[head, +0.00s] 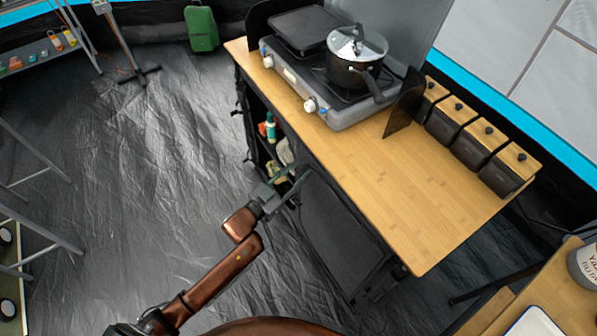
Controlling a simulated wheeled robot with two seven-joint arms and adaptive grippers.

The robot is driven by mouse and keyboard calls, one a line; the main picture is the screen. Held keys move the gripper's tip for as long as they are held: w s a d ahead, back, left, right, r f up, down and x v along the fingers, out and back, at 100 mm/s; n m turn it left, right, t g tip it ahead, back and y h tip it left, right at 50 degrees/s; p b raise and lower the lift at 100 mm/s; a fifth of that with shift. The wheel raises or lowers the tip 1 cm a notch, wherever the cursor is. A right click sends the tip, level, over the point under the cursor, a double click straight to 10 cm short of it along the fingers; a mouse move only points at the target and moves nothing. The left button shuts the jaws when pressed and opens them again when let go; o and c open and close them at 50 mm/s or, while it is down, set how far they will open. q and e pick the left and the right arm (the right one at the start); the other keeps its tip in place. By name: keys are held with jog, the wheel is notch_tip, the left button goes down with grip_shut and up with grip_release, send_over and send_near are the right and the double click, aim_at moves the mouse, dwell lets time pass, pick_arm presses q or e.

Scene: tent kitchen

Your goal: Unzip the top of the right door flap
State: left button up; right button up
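The right door flap (335,228) is a dark fabric panel on the front of the kitchen stand, below the wooden top. It hangs down and looks closed. A zipper pull is too small to make out. My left gripper (286,188) is at the upper left edge of this flap, just below the countertop edge. Its fingers are small and dark against the stand, so I cannot tell whether they are open, shut or touching the fabric. My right gripper is not in view.
The stand's left compartment (262,130) is open, with bottles and small goods inside. On the wooden countertop (420,190) are a stove (342,112) with a lidded pot (350,72) and several dark canisters (478,142). The floor (130,190) at left is mostly clear.

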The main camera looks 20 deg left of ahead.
pick_arm(q)
grip_shut()
dwell(0.3)
dwell(0.4)
